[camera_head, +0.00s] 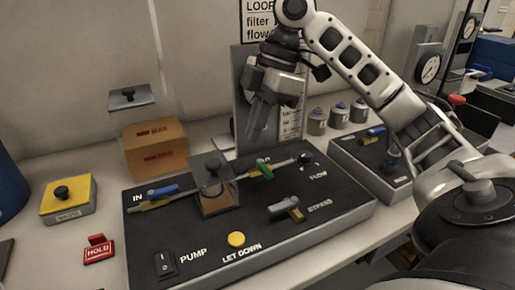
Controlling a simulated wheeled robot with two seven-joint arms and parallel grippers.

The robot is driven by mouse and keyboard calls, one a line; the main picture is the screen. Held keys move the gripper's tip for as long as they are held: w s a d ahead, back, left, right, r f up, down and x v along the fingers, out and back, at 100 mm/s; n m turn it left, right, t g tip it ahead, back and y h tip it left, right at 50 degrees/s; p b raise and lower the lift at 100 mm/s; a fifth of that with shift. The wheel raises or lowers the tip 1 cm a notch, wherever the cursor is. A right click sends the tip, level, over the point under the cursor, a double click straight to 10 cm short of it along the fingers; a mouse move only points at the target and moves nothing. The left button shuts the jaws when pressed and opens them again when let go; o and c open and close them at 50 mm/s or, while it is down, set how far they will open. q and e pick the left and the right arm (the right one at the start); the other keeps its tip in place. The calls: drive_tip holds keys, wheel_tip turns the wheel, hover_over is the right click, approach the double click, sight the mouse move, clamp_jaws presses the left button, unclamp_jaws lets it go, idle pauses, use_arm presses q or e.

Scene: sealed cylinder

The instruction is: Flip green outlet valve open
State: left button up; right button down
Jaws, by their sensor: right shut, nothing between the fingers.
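The green outlet valve handle (264,169) sits on the pipe on the black panel (203,240), right of the small square housing (214,185) and left of the FLOW label. It appears to slant across the pipe; I cannot tell its exact angle. A blue inlet valve handle (163,191) lies on the pipe near the IN label. My right gripper (256,135) is shut and empty, pointing down above and behind the green handle, apart from it, in front of the upright gauge plate. My left gripper is not in view.
The panel also carries a bypass handle (286,208), a yellow LET DOWN button (236,239) and a PUMP switch (164,264). Several small canisters (338,115) stand behind right.

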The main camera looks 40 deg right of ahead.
sight(264, 169)
drive_tip(key=b+x, duration=0.1)
drive_tip(key=x, duration=0.9)
drive_tip(key=shift+f+b, duration=0.1)
drive_tip(key=shift+b, duration=0.25)
drive_tip(key=d, duration=0.2)
drive_tip(key=shift+s+d, duration=0.35)
drive_tip(key=shift+s, duration=0.05)
drive_tip(key=shift+s+d+r+b, duration=0.15)
drive_tip(key=shift+d+r+b, duration=0.15)
drive_tip(key=shift+d, duration=0.25)
use_arm(q)
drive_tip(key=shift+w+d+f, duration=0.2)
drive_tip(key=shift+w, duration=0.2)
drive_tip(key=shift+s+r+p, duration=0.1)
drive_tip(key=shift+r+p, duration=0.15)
drive_tip(key=shift+p, duration=0.1)
use_arm(e)
drive_tip(key=shift+d+r, duration=0.1)
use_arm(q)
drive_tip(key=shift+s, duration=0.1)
use_arm(e)
drive_tip(key=shift+s+n, duration=0.1)
drive_tip(key=shift+n, duration=0.2)
drive_tip(key=shift+p, duration=0.35)
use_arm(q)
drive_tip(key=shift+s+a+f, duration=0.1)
